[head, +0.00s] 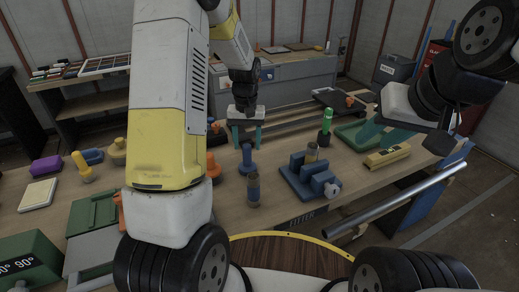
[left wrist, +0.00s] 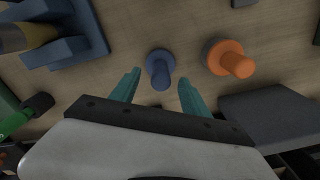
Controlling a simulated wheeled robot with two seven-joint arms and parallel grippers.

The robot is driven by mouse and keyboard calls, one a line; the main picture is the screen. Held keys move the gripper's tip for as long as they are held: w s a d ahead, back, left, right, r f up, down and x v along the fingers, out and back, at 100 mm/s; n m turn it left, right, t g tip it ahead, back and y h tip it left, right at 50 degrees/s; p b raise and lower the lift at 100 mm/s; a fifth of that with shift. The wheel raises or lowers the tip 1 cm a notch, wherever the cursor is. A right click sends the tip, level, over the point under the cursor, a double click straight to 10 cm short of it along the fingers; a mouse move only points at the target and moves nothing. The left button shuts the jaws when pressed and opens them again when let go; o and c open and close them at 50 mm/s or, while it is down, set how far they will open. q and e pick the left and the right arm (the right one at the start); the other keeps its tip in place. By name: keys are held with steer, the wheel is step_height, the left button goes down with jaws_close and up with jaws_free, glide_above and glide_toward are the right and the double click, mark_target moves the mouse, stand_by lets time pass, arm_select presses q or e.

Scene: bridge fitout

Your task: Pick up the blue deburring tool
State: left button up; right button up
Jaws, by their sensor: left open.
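The blue deburring tool (head: 247,158) stands on the workbench, a blue knobbed shape with a wider round base. In the left wrist view the blue tool (left wrist: 159,68) appears between and beyond the two teal fingertips, with clear gaps on both sides. My left gripper (head: 246,140) is open, pointing down above and behind the tool, and holds nothing.
An orange knobbed piece (left wrist: 232,60) stands close to the right of the tool in the wrist view. A blue vise (head: 302,180) is to the right, and a dark clear-topped cylinder (head: 253,190) stands in front. A yellow block (head: 388,156) lies further right. My left arm hides part of the bench.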

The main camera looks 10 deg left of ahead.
mark_target(247, 157)
arm_select(q)
step_height(247, 157, down, 7)
steer(key=shift+w+a+f, duration=0.1)
steer(key=shift+w, duration=0.05)
jaws_close()
stand_by(0.4)
